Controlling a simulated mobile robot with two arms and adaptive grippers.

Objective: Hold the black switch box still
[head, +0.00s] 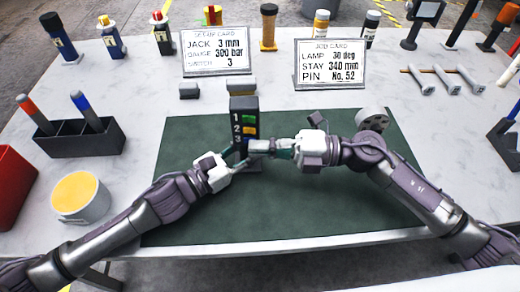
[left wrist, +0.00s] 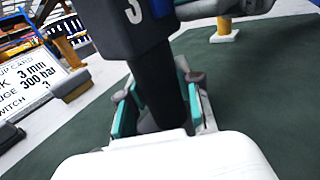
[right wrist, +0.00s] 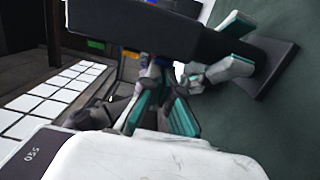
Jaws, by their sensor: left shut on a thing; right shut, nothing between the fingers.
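The black switch box (head: 244,106) stands upright on the green mat, numbered 1, 2, 3 beside green, yellow and blue switches. Its post (left wrist: 165,90) and flat base (right wrist: 272,68) show in the wrist views. My left gripper (head: 230,166) is shut on the post just below the box; its teal fingers (left wrist: 160,105) lie on both sides of the post. My right gripper (head: 262,147) is shut and empty, its tips at the box's lower front near the blue switch. Whether they touch it I cannot tell. In the right wrist view, the box (right wrist: 130,25) lies across the top.
The green mat (head: 310,205) is mostly bare in front. A black pen holder (head: 80,140), a yellow-topped pot (head: 80,197) and a red bin (head: 12,185) stand at left. Two cards, the setup card (head: 215,52) and job card (head: 330,64), stand behind. A grey round part (head: 372,118) is at right.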

